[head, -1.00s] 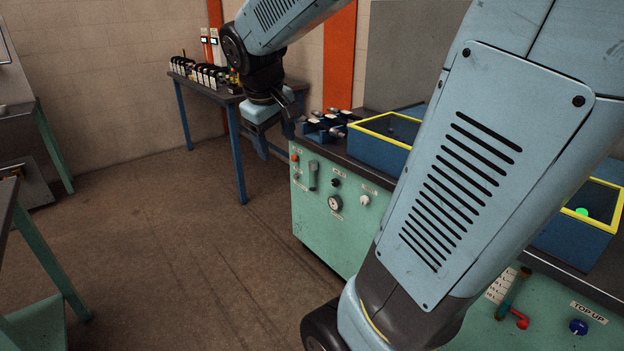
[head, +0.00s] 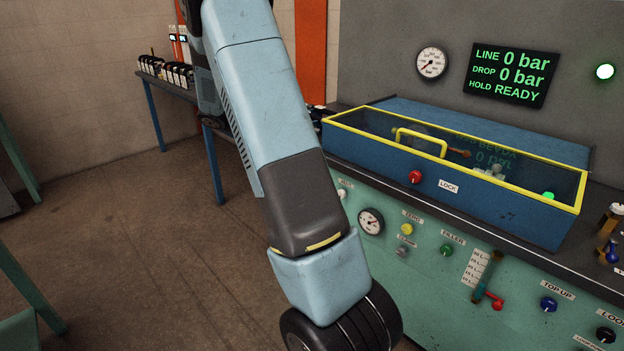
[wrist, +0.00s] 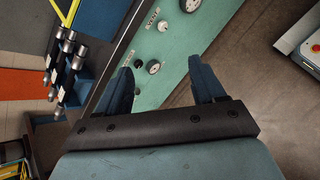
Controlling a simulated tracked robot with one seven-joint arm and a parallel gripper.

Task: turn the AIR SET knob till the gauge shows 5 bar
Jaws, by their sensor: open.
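My gripper (wrist: 160,65) is open and empty in the wrist view, its two dark blue fingers apart and pointing at the green panel (wrist: 131,38). A small round gauge (wrist: 153,67) shows between the fingertips, with a black knob (wrist: 139,63) beside it. A white knob (wrist: 163,25) lies farther along under a label. My arm hides my gripper in the head view.
The yellow-rimmed blue box (head: 450,185) sits on the bench. The wall display (head: 511,74) reads LINE 0 bar, DROP 0 bar, HOLD READY. Yellow (head: 407,230) and green (head: 447,250) knobs are on the panel.

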